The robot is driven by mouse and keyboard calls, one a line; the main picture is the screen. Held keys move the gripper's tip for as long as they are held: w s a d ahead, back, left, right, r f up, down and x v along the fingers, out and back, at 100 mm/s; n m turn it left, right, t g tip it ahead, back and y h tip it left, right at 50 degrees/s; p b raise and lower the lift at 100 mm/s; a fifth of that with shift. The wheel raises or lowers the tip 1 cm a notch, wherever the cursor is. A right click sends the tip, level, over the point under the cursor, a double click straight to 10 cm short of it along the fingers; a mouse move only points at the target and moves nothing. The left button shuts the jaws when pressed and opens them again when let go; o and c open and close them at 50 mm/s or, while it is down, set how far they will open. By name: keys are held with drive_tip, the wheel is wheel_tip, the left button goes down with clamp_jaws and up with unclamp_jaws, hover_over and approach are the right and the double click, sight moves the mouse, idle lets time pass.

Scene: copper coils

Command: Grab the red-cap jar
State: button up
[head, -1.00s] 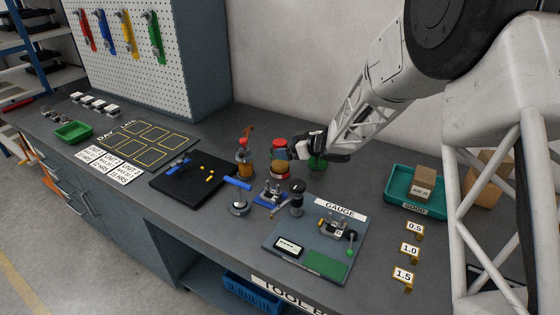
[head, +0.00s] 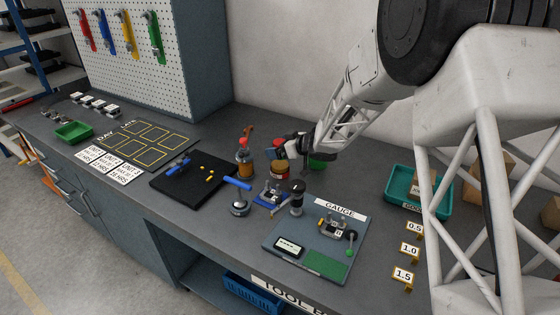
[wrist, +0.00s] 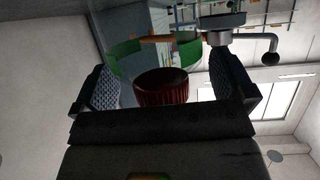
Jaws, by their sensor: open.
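The red-cap jar (head: 280,172) stands upright on the grey bench, with an amber-brown body and a red cap. My gripper (head: 294,150) is at its upper right side in the head view, partly covering the cap. In the wrist view, the ribbed dark red cap (wrist: 162,88) shows between the two spread fingers of my gripper (wrist: 165,80). Gaps show on both sides of the cap, and I see no contact.
An amber bottle with a red top (head: 245,162) stands just left of the jar. A green container (head: 318,164) is behind my gripper. A black-topped post (head: 297,198) and a blue-handled tool (head: 239,196) stand in front. The gauge board (head: 310,245) lies nearer.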

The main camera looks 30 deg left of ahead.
drive_tip(key=shift+c, duration=0.3)
drive_tip(key=c, duration=1.2)
drive_tip(key=shift+o, duration=0.2)
drive_tip(key=shift+r, duration=0.2)
drive_tip(key=shift+r, duration=4.85)
